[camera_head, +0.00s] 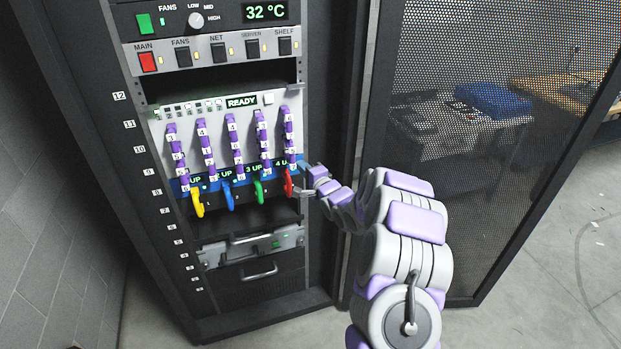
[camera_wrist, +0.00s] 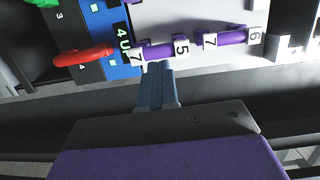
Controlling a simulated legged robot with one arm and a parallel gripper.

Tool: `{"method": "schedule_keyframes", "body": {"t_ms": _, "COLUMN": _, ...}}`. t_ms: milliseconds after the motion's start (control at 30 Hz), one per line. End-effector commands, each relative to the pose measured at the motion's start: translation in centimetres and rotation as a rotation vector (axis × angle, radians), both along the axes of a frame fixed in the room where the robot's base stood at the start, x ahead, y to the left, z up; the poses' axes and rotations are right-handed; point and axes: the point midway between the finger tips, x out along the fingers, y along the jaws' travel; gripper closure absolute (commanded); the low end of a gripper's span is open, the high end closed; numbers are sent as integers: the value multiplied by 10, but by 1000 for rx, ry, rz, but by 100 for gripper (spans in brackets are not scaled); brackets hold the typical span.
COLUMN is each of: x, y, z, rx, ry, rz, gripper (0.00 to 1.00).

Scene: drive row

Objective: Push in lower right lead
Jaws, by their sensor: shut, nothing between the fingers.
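The red lead (camera_head: 288,183) is the rightmost of the coloured leads along the lower edge of the panel, under the 4 UP display. In the wrist view the red lead (camera_wrist: 83,56) lies left of my fingertips, with its end at the dark strip marked 4. My gripper (camera_head: 302,191) is just right of the red lead in the head view. In the wrist view my gripper (camera_wrist: 155,68) is shut and empty, its blue-grey fingertips close to the panel near the 4 UP display (camera_wrist: 123,44). I cannot tell whether the tips touch the panel.
Yellow (camera_head: 197,203), blue (camera_head: 228,195) and green (camera_head: 259,190) leads hang to the left. The mesh door (camera_head: 470,130) stands open at right. A drawer handle (camera_head: 258,275) sits below.

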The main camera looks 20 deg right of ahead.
Motion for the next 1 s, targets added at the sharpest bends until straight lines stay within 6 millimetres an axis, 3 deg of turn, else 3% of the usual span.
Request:
{"method": "schedule_keyframes", "body": {"t_ms": 300, "x": 29, "y": 6, "z": -4, "rx": 0, "ry": 4, "rz": 0, "gripper": 100}}
{"method": "schedule_keyframes", "body": {"t_ms": 1000, "x": 42, "y": 5, "z": 2, "rx": -2, "ry": 2, "rz": -2, "gripper": 100}}
